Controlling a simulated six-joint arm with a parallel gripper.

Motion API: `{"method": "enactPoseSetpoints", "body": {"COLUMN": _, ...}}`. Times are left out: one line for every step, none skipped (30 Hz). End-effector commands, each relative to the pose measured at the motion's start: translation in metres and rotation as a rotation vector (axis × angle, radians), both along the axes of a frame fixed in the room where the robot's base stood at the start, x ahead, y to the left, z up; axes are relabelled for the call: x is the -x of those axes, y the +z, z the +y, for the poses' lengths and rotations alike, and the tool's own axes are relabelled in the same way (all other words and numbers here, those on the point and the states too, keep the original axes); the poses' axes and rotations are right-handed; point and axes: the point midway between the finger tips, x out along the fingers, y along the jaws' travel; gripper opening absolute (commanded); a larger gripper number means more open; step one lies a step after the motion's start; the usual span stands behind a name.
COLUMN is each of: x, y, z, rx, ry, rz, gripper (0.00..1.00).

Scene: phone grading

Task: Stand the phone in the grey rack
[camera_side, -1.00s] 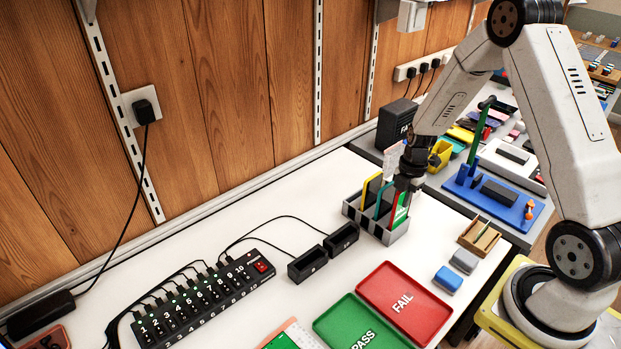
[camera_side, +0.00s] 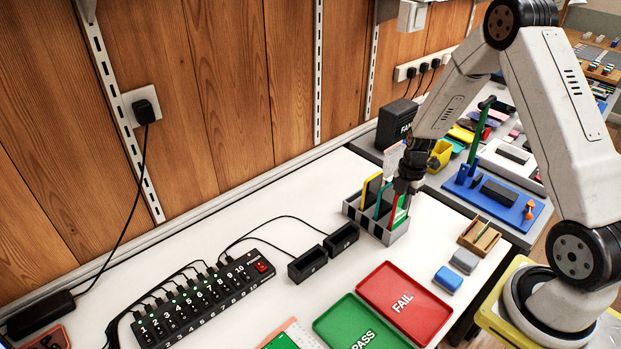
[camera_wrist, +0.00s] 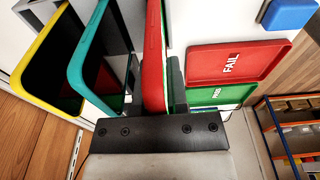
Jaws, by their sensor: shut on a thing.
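The grey rack (camera_side: 392,237) stands on the white bench in the side view. A red-edged phone with a green screen (camera_side: 401,212) is upright at the rack's right end, its lower part behind the rack's front wall. I cannot tell if it rests on the slot floor. My gripper (camera_side: 402,187) is above that end, pointing down. In the wrist view the red phone (camera_wrist: 154,50) is between the jaws, and my gripper (camera_wrist: 154,82) is shut on it. A teal phone (camera_wrist: 88,60) and a yellow phone (camera_wrist: 38,48) stand beside it, leftward.
A red FAIL tray (camera_side: 380,285) and a green PASS tray (camera_side: 350,318) lie in front of the rack. Two black boxes (camera_side: 307,265) sit left of it. A wooden holder (camera_side: 479,238) and blue block (camera_side: 448,279) are to the right. The hub (camera_side: 200,298) has several cables.

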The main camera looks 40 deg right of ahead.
Motion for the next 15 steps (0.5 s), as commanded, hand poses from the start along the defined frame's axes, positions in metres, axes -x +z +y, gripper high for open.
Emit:
{"method": "enactPoseSetpoints", "body": {"x": -0.0002, "y": -0.0014, "z": -0.0001, "rx": 0.0, "ry": 0.0, "rz": 0.0, "gripper": 0.0}}
{"method": "enactPoseSetpoints", "body": {"x": -0.0002, "y": -0.0021, "z": -0.0001, "rx": 0.0, "ry": 0.0, "rz": 0.0, "gripper": 0.0}}
{"method": "enactPoseSetpoints", "body": {"x": -0.0002, "y": -0.0031, "z": -0.0001, "rx": 0.0, "ry": 0.0, "rz": -0.001, "gripper": 0.0}}
{"method": "enactPoseSetpoints", "body": {"x": -0.0002, "y": -0.0038, "z": -0.0001, "rx": 0.0, "ry": 0.0, "rz": -0.001, "gripper": 0.0}}
{"method": "enactPoseSetpoints", "body": {"x": -0.0002, "y": -0.0046, "z": -0.0002, "rx": 0.0, "ry": 0.0, "rz": -0.001, "gripper": 0.0}}
{"method": "enactPoseSetpoints", "body": {"x": -0.0002, "y": -0.0055, "z": -0.0002, "rx": 0.0, "ry": -0.001, "rz": -0.001, "gripper": 0.0}}
{"method": "enactPoseSetpoints", "body": {"x": -0.0002, "y": -0.0062, "z": -0.0001, "rx": 0.0, "ry": -0.001, "rz": -0.001, "gripper": 0.0}}
{"method": "enactPoseSetpoints", "body": {"x": -0.0002, "y": -0.0069, "z": -0.0001, "rx": 0.0, "ry": -0.001, "rz": -0.001, "gripper": 0.0}}
{"method": "enactPoseSetpoints", "body": {"x": -0.0002, "y": -0.0078, "z": -0.0001, "rx": 0.0, "ry": -0.001, "rz": -0.001, "gripper": 0.0}}
{"method": "enactPoseSetpoints", "body": {"x": -0.0002, "y": -0.0085, "z": 0.0, "rx": 0.0, "ry": -0.001, "rz": -0.001, "gripper": 0.0}}
{"method": "enactPoseSetpoints", "body": {"x": -0.0001, "y": -0.0091, "z": 0.0, "rx": 0.0, "ry": -0.001, "rz": 0.0, "gripper": 0.0}}
{"method": "enactPoseSetpoints", "body": {"x": -0.0001, "y": -0.0098, "z": 0.0, "rx": 0.0, "ry": -0.001, "rz": 0.0, "gripper": 0.0}}
{"method": "enactPoseSetpoints", "body": {"x": -0.0001, "y": -0.0102, "z": 0.0, "rx": 0.0, "ry": -0.001, "rz": 0.0, "gripper": 0.0}}
{"method": "enactPoseSetpoints", "body": {"x": -0.0001, "y": -0.0105, "z": 0.0, "rx": 0.0, "ry": -0.001, "rz": 0.0, "gripper": 0.0}}
{"method": "enactPoseSetpoints", "body": {"x": -0.0001, "y": -0.0108, "z": 0.0, "rx": 0.0, "ry": -0.001, "rz": 0.0, "gripper": 0.0}}
